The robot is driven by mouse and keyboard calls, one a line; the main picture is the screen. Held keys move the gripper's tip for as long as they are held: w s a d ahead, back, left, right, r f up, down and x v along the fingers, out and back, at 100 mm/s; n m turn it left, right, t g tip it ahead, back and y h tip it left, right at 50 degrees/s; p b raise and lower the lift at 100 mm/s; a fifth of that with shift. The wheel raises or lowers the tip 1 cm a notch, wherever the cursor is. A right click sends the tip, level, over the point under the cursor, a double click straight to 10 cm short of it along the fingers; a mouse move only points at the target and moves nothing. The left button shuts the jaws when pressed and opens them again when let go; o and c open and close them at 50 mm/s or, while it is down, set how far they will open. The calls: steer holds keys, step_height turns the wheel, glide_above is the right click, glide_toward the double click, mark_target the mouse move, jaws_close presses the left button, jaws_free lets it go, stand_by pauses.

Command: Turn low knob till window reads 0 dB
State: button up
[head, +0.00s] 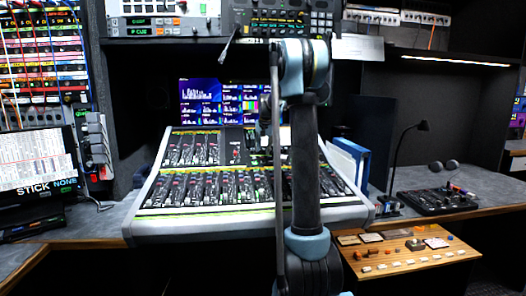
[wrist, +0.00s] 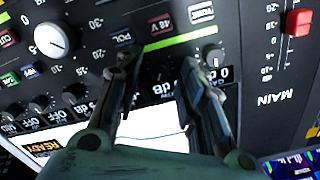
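The mixer panel fills most of the wrist view, with lettering upside down. My gripper (wrist: 158,62) is over it, with two fingers clearly apart and no knob visibly held between them. A small dark knob (wrist: 213,55) shows just beside the right fingertip. Below it a window (wrist: 222,73) appears to read 0 dB; more dB lettering (wrist: 163,88) lies between the fingers, its figure partly hidden. I cannot tell which knob is the low one. In the head view the mixing console (head: 155,207) stands on the desk, and my arm hides part of its upper right.
A large white knob (wrist: 51,40), small OFF knobs (wrist: 75,93) and a red fader cap (wrist: 299,22) lie around the gripper. Blue binders (head: 350,160) stand right of the console. A lamp (head: 405,150) and small controller (head: 435,201) are farther right.

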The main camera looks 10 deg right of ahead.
steer(key=v, duration=1.1)
steer(key=shift+r, duration=0.3)
